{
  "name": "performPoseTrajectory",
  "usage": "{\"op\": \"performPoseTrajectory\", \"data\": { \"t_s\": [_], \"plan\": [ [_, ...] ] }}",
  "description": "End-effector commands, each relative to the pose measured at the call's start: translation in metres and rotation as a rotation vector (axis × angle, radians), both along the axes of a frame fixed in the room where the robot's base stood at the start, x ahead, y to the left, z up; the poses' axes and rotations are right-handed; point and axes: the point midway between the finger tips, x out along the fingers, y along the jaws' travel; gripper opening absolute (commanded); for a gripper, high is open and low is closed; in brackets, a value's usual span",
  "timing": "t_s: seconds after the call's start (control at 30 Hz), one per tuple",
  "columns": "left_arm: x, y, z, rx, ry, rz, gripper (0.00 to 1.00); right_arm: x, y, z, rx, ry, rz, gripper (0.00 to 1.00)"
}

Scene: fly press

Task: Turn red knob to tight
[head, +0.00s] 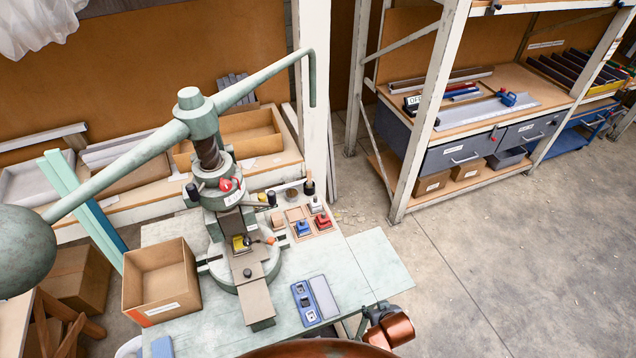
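The green fly press (203,123) stands on the pale green bench, with its long lever arm running from the ball weight at left to the upper right. The red knob (226,185) is a small red piece on the press's round collar below the screw. Its exact turn position is too small to tell. My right gripper (372,314) shows only in part at the bench's front right edge, beside my copper-coloured arm. It is well apart from the knob, and its fingers are not clear. My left gripper is not in view.
An open cardboard box (160,282) stands left of the press. Blue and red blocks (302,228) sit in small trays right of it. A blue case (306,303) lies near the front. The ball weight (22,250) hangs at left. Bench right of the case is clear.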

Motion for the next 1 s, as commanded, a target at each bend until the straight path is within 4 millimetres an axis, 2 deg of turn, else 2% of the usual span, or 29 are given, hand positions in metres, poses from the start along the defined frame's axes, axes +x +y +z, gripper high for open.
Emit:
{"op": "performPoseTrajectory", "data": {
  "t_s": [0.03,0.07,0.1,0.17,0.23,0.27,0.3,0.37,0.4,0.5,0.6,0.7,0.83,1.0],
  "plan": [
    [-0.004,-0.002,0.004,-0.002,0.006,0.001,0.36,0.03,0.025,0.037,0.013,-0.075,0.023,0.4],
    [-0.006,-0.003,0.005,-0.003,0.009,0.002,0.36,0.045,0.04,0.057,0.022,-0.119,0.035,0.4],
    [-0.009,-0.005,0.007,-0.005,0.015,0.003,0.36,0.065,0.063,0.086,0.035,-0.18,0.053,0.4],
    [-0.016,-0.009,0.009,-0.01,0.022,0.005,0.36,0.092,0.099,0.132,0.06,-0.278,0.085,0.4],
    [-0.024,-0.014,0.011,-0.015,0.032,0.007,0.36,0.118,0.148,0.193,0.098,-0.403,0.131,0.4],
    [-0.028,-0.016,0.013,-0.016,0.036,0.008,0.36,0.126,0.169,0.22,0.116,-0.456,0.153,0.4],
    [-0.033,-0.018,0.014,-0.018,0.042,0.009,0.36,0.133,0.197,0.256,0.144,-0.528,0.183,0.4],
    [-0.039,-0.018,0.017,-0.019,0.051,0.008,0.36,0.137,0.237,0.308,0.186,-0.626,0.229,0.4],
    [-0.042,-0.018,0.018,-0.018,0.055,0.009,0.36,0.136,0.261,0.339,0.214,-0.685,0.259,0.4],
    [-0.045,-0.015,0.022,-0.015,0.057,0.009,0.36,0.123,0.311,0.405,0.277,-0.809,0.331,0.4],
    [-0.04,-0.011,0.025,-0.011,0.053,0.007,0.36,0.106,0.344,0.448,0.329,-0.891,0.387,0.4],
    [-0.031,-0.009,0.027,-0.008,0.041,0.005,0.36,0.095,0.363,0.472,0.358,-0.935,0.419,0.4],
    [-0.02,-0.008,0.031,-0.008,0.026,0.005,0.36,0.095,0.374,0.482,0.371,-0.955,0.434,0.4],
    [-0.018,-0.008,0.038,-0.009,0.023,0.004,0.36,0.116,0.386,0.482,0.369,-0.954,0.434,0.4]
  ]
}}
